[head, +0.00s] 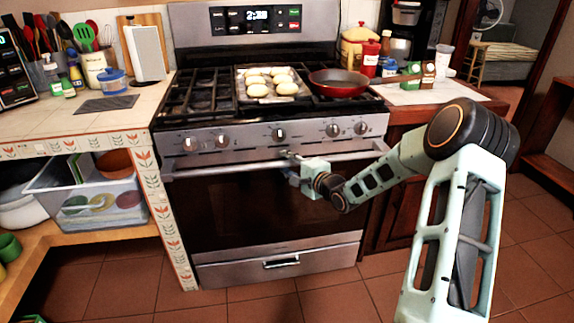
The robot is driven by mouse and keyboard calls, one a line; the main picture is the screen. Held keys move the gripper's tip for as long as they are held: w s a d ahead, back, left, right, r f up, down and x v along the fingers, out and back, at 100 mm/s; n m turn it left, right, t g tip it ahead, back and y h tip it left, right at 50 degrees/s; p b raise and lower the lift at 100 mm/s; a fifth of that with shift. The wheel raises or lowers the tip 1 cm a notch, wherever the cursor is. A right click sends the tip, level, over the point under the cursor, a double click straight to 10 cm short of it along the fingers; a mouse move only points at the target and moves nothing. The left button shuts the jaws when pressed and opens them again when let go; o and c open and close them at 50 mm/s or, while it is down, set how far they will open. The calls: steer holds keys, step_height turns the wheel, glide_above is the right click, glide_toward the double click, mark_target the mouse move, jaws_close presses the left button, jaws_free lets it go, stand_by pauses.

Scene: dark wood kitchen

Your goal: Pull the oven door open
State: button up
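The oven door (228,212) is a dark glass panel in a steel frame on the front of the stove. It looks shut, or so nearly shut that I see no gap. Its long steel handle (222,161) runs across the top of the door, below the knobs. My gripper (288,155) is at the middle of the handle, reaching in from the right. Its fingertips overlap the bar in the head view. They are too small to tell whether they are closed around it or only beside it.
On the stovetop are a tray (241,99) of pale rolls and a red pan (338,83). A steel drawer (280,266) is below the door. The tiled floor (262,311) in front is clear. A tiled counter (60,122) with open shelving stands left, a wooden cabinet (390,215) right.

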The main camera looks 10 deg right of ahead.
jaws_close()
steer(key=shift+s+f, duration=0.1)
stand_by(0.3)
